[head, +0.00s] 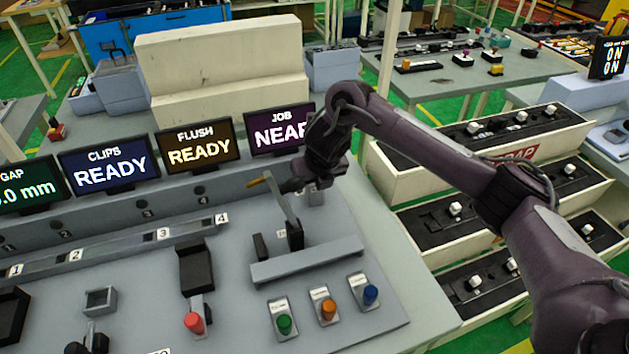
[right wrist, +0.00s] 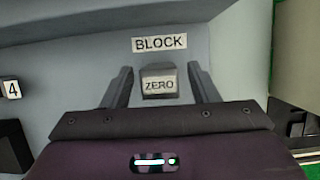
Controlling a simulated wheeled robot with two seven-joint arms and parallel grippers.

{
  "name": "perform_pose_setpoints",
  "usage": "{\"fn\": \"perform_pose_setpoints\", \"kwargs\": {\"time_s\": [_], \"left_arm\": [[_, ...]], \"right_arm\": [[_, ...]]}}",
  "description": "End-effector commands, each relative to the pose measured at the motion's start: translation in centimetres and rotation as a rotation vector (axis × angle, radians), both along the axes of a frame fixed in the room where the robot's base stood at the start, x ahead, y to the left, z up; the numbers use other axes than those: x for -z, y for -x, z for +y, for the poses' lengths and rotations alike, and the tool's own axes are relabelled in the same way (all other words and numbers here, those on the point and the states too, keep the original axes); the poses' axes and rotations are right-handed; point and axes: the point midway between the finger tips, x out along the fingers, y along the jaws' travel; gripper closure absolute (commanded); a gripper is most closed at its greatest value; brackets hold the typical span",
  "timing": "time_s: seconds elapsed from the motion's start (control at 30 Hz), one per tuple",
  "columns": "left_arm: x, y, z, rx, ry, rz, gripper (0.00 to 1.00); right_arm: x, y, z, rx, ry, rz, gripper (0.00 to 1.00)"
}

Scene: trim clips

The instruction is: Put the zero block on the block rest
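The zero block (right wrist: 158,84), a small dark block with a white ZERO label, sits under a BLOCK label (right wrist: 159,43) on the grey bench in the right wrist view. My right gripper (right wrist: 160,85) is open, with one finger on each side of the block and a visible gap at both. It is empty. In the head view my right gripper (head: 308,182) is low over the far right of the bench, beside the small grey block. The block rest cannot be told apart from the bench surface there. My left gripper cannot be made out.
An upright gauge-like part (head: 285,213) with an orange tip stands just left of my right gripper. Green, orange and blue buttons (head: 328,307) are in front. Lit screens (head: 198,147) line the back. Crates of parts (head: 465,210) stand to the right.

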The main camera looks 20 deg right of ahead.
Motion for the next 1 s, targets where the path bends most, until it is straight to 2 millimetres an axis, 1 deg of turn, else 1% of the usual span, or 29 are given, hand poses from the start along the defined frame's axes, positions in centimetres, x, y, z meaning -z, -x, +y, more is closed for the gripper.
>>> {"fn": "perform_pose_setpoints", "kwargs": {"time_s": [0.17, 0.27, 0.5, 0.7, 0.8, 1.0], "left_arm": [[-0.3, 0.0, 0.0, 0.000, 0.000, 0.000, 0.64], [-1.0, 0.0, 0.0, 0.001, 0.000, 0.000, 0.64], [-3.6, 0.0, 0.0, 0.002, 0.001, 0.000, 0.64], [-4.6, 0.0, -0.1, 0.003, 0.001, 0.000, 0.64], [-4.8, 0.0, -0.1, 0.003, 0.001, 0.000, 0.64], [-5.0, 0.0, -0.1, 0.003, 0.001, 0.000, 0.64]], "right_arm": [[-0.4, 0.0, 0.0, 0.000, 0.000, -0.001, 0.46], [-1.5, 0.2, -0.1, -0.002, 0.003, -0.005, 0.46], [-6.4, 2.0, -0.2, -0.003, 0.004, -0.008, 0.46], [-9.6, 3.6, -0.2, -0.001, 0.003, -0.005, 0.46], [-10.6, 4.0, -0.1, -0.001, 0.002, -0.005, 0.46], [-11.4, 4.6, -0.2, 0.000, 0.001, 0.000, 0.46]]}}
